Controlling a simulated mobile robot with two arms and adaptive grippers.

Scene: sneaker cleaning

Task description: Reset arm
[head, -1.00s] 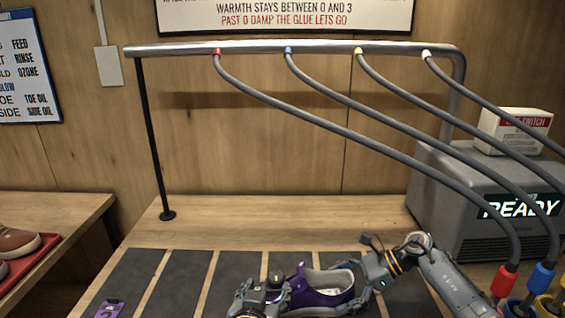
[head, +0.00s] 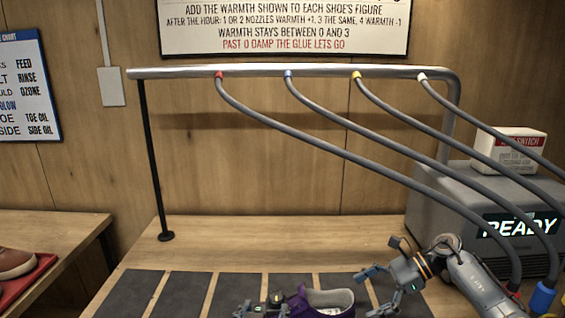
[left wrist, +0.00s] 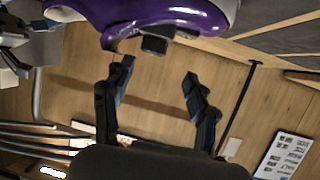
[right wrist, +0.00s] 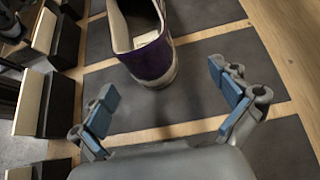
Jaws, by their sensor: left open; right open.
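A purple sneaker (head: 318,302) with a pale lining lies on the dark mats at the bottom of the head view. Its heel end shows at the top of the right wrist view (right wrist: 150,58); its purple side is close at the top of the left wrist view (left wrist: 185,14). My left gripper (head: 262,306) is at the sneaker's left end, partly cut off by the frame edge; its fingers are apart and empty in the left wrist view (left wrist: 155,85). My right gripper (head: 378,290) is just right of the heel, open and empty, with its fingers apart in the right wrist view (right wrist: 168,105).
A metal rail (head: 300,71) carries several grey hoses sloping down right. A grey machine (head: 440,200) reading READY, with a white box (head: 510,150) on it, stands at right. A side table (head: 50,226) at left holds a brown shoe (head: 14,262) on a red tray. The bench behind the mats is clear.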

